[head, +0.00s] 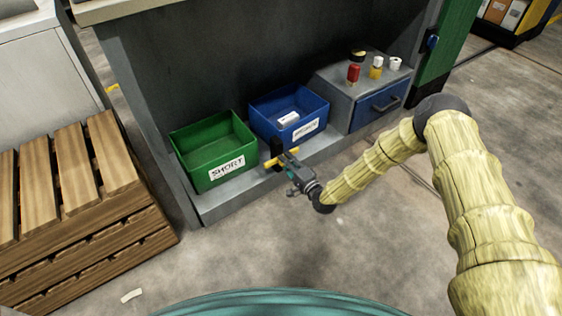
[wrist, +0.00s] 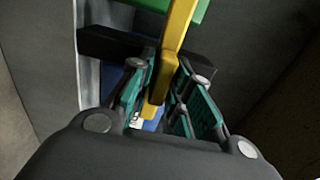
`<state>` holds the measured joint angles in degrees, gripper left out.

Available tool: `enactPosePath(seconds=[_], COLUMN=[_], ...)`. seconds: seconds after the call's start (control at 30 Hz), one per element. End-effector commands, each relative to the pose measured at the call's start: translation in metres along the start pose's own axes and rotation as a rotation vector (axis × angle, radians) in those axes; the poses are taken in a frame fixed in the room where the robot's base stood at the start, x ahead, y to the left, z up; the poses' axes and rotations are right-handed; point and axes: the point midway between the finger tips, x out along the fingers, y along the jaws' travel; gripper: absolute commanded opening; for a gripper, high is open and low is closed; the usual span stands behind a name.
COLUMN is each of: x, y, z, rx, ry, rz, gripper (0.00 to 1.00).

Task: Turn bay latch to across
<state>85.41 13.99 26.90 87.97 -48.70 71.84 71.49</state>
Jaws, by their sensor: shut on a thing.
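The bay latch shows as a yellow bar (head: 271,163) by the front of the grey bay, in front of the gap between the green and blue bins. In the head view it slants from lower left to upper right, roughly along the bay's front edge. A dark piece (head: 277,147) stands behind it. In the wrist view the yellow bar (wrist: 181,28) runs steeply down between my fingers, and a black bar (wrist: 105,41) crosses behind it. My gripper (head: 287,163) is shut on the yellow bar; its teal fingers also show in the wrist view (wrist: 168,80). The fingers partly hide the bar.
A green bin (head: 195,162) labelled SHORT and a blue bin (head: 318,108) holding a white item stand in the bay. Right is a cabinet with a blue drawer (head: 368,110) and small items on top. Wooden pallets (head: 100,150) stand left. Floor in front is mostly clear.

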Motion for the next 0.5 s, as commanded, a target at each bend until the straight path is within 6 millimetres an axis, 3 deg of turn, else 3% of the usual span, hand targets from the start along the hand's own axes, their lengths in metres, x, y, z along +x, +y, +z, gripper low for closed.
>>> enactPosePath(seconds=[0.47,0.5], x=[-0.0033,-0.0033], y=[0.0019,0.0019], z=[-0.0009,-0.0009], rx=[0.015,0.015], ry=[0.002,0.002], rz=[0.003,0.003], gripper=[0.00,0.27])
